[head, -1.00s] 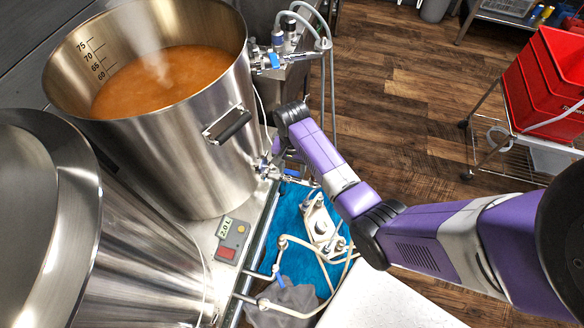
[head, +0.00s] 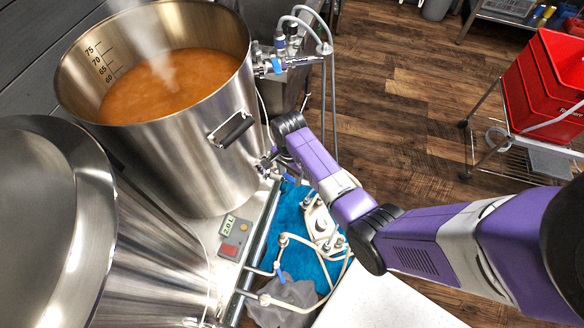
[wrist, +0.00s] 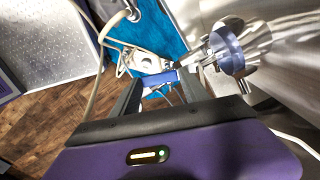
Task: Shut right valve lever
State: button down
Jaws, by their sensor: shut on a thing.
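The valve (head: 266,165) sits low on the right side of the steel pot (head: 180,150) in the head view. Its steel body and blue ring (wrist: 226,51) show large in the wrist view. A blue lever (wrist: 164,78) extends from the valve to between my fingers, and part of it shows in the head view (head: 289,178). My gripper (wrist: 160,84) is shut on this lever. My wrist partly covers the valve area in the head view, so the exact contact is hidden there.
A second steel vessel (head: 150,250) stands at the front left. A grey display box (head: 234,238) is near the pot's base. Pale hoses (head: 305,240) and a blue cloth (head: 291,215) lie beside the valve. Upper taps (head: 275,60) stand behind. Red crates (head: 550,80) are far right.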

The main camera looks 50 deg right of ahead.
jog(key=shift+w+a+m+p, duration=0.25)
jog(key=shift+a+m+p, duration=0.3)
jog(key=shift+m, duration=0.75)
jog(key=shift+w+a+m+p, duration=0.3)
jog(key=shift+a+m, duration=0.45)
jog(key=shift+m, duration=0.55)
jog(key=shift+w+a+m+p, duration=0.2)
jog(key=shift+a+m+p, duration=0.35)
jog(key=shift+m, duration=0.75)
jog(key=shift+a, duration=0.1)
jog(key=c, duration=0.6)
grip_release()
jog(key=shift+o, duration=0.2)
notch_tip(320, 180, up, 8)
